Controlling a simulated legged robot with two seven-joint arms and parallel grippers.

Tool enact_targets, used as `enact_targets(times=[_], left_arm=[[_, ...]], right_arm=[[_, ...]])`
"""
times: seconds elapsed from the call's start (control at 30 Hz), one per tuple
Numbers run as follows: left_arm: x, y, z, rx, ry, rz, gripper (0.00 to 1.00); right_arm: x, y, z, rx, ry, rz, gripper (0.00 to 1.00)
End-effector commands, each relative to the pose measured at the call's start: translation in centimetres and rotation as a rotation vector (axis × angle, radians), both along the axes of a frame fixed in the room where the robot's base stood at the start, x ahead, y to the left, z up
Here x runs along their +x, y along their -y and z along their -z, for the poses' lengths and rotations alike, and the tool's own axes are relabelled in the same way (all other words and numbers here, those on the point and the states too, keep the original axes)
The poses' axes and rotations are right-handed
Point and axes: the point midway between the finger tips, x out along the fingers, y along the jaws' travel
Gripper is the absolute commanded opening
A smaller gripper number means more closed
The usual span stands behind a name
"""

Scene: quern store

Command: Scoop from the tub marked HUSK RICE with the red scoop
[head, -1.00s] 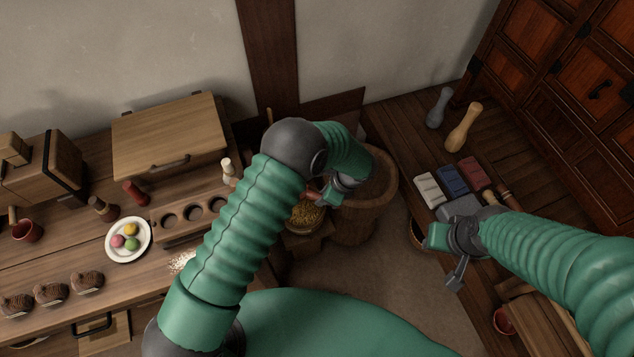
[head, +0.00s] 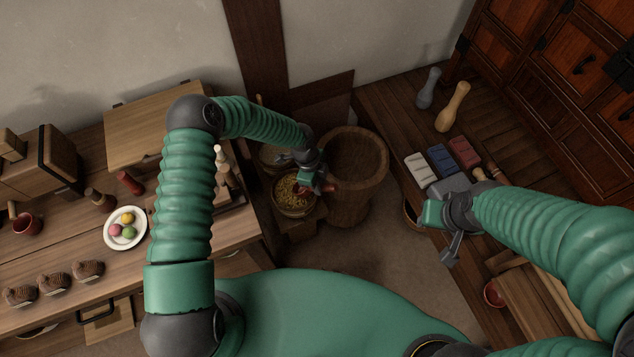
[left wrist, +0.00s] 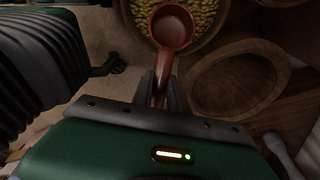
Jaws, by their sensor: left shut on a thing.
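The red scoop (head: 327,187) is in my left gripper (head: 311,180). In the left wrist view my jaws are shut on its handle, and the scoop's bowl (left wrist: 173,27) overlaps the grain in the picture. The bowl's inside looks bare. A round tub of yellowish grain (head: 291,209) stands below and left of the gripper; part of it shows at the top of the left wrist view (left wrist: 206,42). No lettering on it is readable. Whether the scoop touches the grain cannot be told. My right gripper (head: 447,238) hangs over the right bench, apart from the tub; its jaws are unclear.
A large hollow wooden vessel (head: 362,205) stands close right of the tub. Another container is partly hidden behind the gripper. The left counter (head: 160,268) holds a plate (head: 113,241) of coloured balls. The right bench holds coloured blocks and two pestle-like pieces (head: 452,107).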

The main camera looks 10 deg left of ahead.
Motion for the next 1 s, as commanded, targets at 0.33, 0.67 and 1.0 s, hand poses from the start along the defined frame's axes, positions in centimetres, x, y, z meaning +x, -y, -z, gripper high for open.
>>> enact_targets(times=[0.33,0.67,1.0], left_arm=[[0.0,-0.3,3.6,-0.002,-0.001,-0.002,0.0],[0.4,-2.9,3.4,0.0,-0.001,-0.004,0.0],[0.3,-2.0,4.9,0.197,0.029,0.012,0.0]], right_arm=[[0.0,0.0,2.8,0.0,0.0,0.0,0.36],[0.0,0.0,2.5,0.0,0.0,0.0,0.36],[0.0,0.0,4.4,0.0,0.0,0.0,0.36]])
